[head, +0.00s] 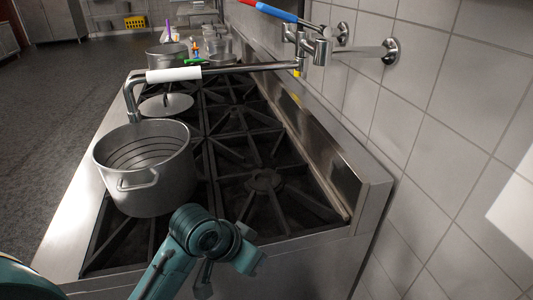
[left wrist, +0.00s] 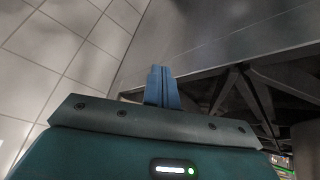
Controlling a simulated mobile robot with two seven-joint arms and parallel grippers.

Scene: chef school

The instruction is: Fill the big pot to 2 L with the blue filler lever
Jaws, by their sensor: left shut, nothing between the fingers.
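The big pot (head: 165,185) is a grey metal pot with side handles, upright on the near left of the stove. Ring lines show on its inner wall; I cannot make out a water level. The filler spout (head: 133,100) ends over the pot's far rim, with a white sleeve on its pipe. The blue filler lever (head: 276,12) is at the top of the faucet, beside a red part. My left arm is at the bottom of the head view, well below the lever. My left gripper (left wrist: 162,85) is shut and empty in the left wrist view, near the stove's edge. My right gripper is not in view.
The stove (head: 335,190) has black grates and a raised metal back edge along the tiled wall (head: 430,150). A round lid (head: 166,104) lies behind the big pot. Another pot (head: 167,56) and small items stand at the far end. Open floor is at left.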

